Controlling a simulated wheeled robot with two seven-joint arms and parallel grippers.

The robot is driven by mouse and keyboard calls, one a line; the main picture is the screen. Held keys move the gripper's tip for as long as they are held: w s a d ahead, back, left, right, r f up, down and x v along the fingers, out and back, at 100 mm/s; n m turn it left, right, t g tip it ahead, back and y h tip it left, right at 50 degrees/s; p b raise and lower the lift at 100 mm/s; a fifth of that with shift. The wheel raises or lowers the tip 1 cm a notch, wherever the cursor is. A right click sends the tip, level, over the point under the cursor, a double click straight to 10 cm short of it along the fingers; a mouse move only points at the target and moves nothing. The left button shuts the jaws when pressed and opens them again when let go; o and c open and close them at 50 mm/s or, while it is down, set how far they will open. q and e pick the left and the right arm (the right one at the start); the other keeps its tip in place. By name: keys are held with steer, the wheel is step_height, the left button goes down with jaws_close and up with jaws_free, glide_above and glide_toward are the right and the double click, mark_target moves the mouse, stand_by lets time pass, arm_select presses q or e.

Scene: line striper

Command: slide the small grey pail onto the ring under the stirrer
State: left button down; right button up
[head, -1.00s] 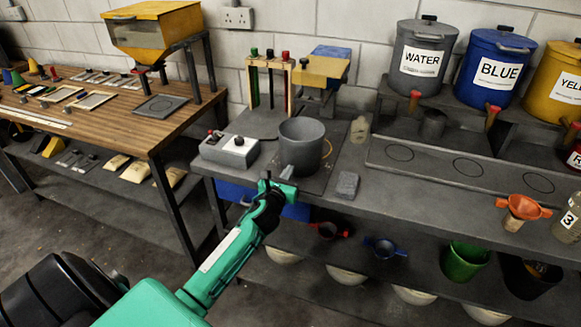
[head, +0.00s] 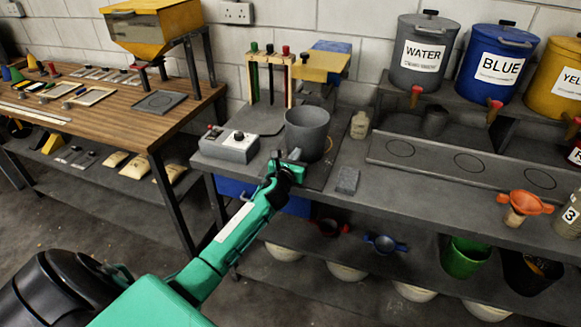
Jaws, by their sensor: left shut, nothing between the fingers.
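The small grey pail (head: 307,133) stands upright on the grey bench (head: 405,190), near its left end. A thin yellow-orange arc (head: 329,146), apparently part of the ring, shows at the pail's right side; the pail hides the rest. Behind stands a yellow-and-blue machine (head: 322,68), which looks like the stirrer. My left gripper (head: 291,158) is shut and empty, with its fingertips at the pail's near side, low down. I cannot tell whether they touch it. My right gripper is out of view.
A grey control box (head: 228,145) stands left of the pail, and a rack with coloured handles (head: 270,78) behind it. A small grey block (head: 347,180) lies to the right near the front edge. A small bottle (head: 360,124) stands behind that block.

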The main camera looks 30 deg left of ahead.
mark_target(302, 145)
arm_select(q)
steer(key=b+x, duration=0.1)
steer(key=x, duration=0.4)
steer(key=shift+w+a+b, duration=0.1)
steer(key=shift+w+b, duration=0.2)
steer(key=shift+b, duration=0.1)
steer(key=shift+w+a, duration=0.2)
steer(key=shift+w, duration=0.4)
